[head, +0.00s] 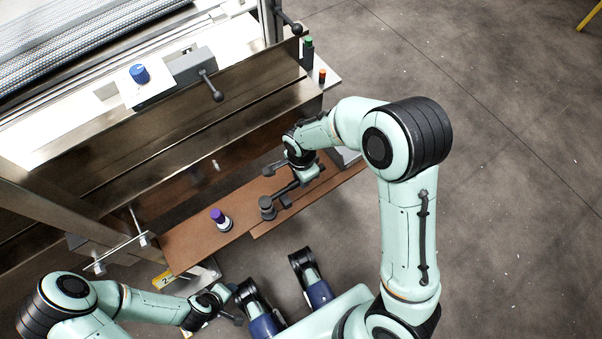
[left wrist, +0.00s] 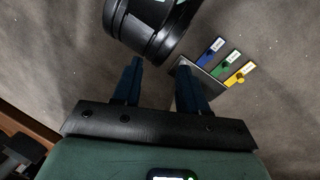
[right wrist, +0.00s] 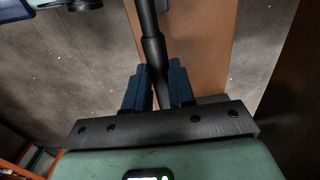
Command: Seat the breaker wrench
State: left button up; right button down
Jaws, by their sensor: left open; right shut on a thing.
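A dark rod-like tool (right wrist: 152,50), which looks like the breaker wrench, is held between the fingers of my right gripper (right wrist: 160,88) in the right wrist view. In the head view my right gripper (head: 307,172) is over the brown shelf (head: 185,243), with the dark wrench (head: 287,187) reaching down-left from it to a round grey-black piece (head: 267,206). I cannot tell whether the wrench touches that piece or the shelf. My left gripper (head: 228,297) is low in the head view, away from the shelf. Its fingers (left wrist: 160,82) are apart and empty in the left wrist view.
A purple-capped piece (head: 219,218) stands on the shelf left of the wrench. The conveyor frame behind carries a blue knob (head: 139,73), a black-balled lever (head: 212,88), and green (head: 308,42) and red (head: 322,75) buttons. Coloured tags (left wrist: 229,63) show near my left gripper. Open floor lies right.

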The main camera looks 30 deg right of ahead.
notch_tip(320, 180, down, 3)
jog(key=shift+f+b, duration=0.1)
jog(key=shift+b, duration=0.5)
pick_arm(q)
jog(key=shift+w+a+f+t, duration=0.15)
jog(key=shift+w+a+f, duration=0.2)
jog(key=shift+w, duration=0.25)
jog(key=shift+w+a+f+t, duration=0.15)
jog(key=shift+w+a+f, duration=0.1)
jog(key=shift+w+f, duration=0.25)
jog(key=shift+r, duration=0.1)
jog(key=shift+r+p, duration=0.5)
jog(key=shift+p, duration=0.05)
pick_arm(e)
jog(key=shift+r, duration=0.2)
pick_arm(q)
jog(key=shift+f, duration=0.2)
pick_arm(e)
jog(key=shift+f, duration=0.3)
pick_arm(q)
jog(key=shift+f+b, duration=0.5)
jog(key=shift+b, duration=0.1)
pick_arm(e)
jog(key=shift+f, duration=1.25)
jog(key=c, duration=0.9)
grip_release()
jog(key=shift+o, duration=0.2)
